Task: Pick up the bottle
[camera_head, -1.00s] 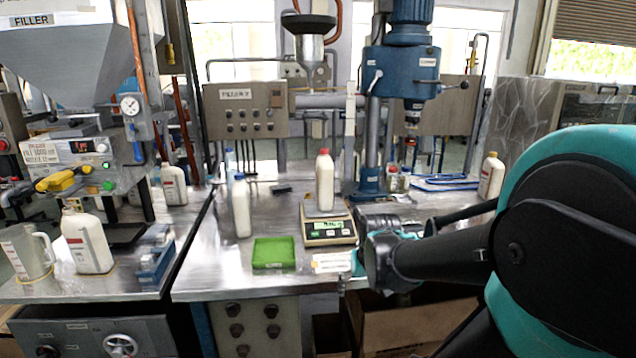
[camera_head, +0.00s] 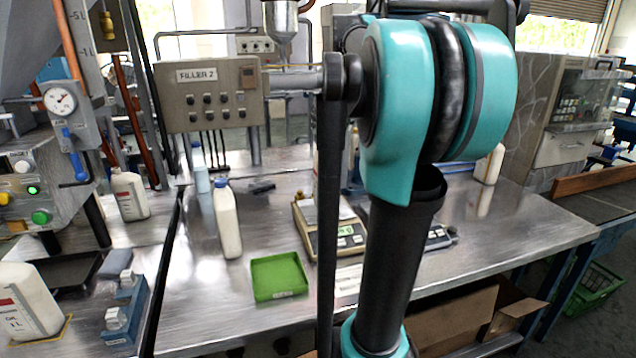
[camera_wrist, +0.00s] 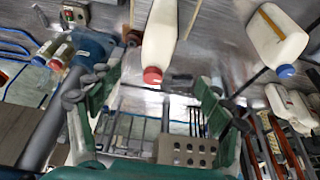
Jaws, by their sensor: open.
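In the wrist view, which looks upside down, a white bottle with a red cap (camera_wrist: 160,40) shows between and beyond the fingers of my gripper (camera_wrist: 155,100). The gripper is open and nothing is between its tips. In the head view my arm hides the gripper and most or all of the red-capped bottle. The digital scale (camera_head: 349,243) is partly covered by my arm. A blue-capped white bottle (camera_head: 228,222) stands upright on the metal table, left of the scale; another blue-capped bottle shows in the wrist view (camera_wrist: 275,35).
A green tray (camera_head: 279,277) sits on the table before the scale. White bottles stand on the left bench (camera_head: 130,196) and at the table's right end (camera_head: 490,165). The Filler 2 panel (camera_head: 212,95) stands behind the table. The table's right part (camera_head: 520,225) is clear.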

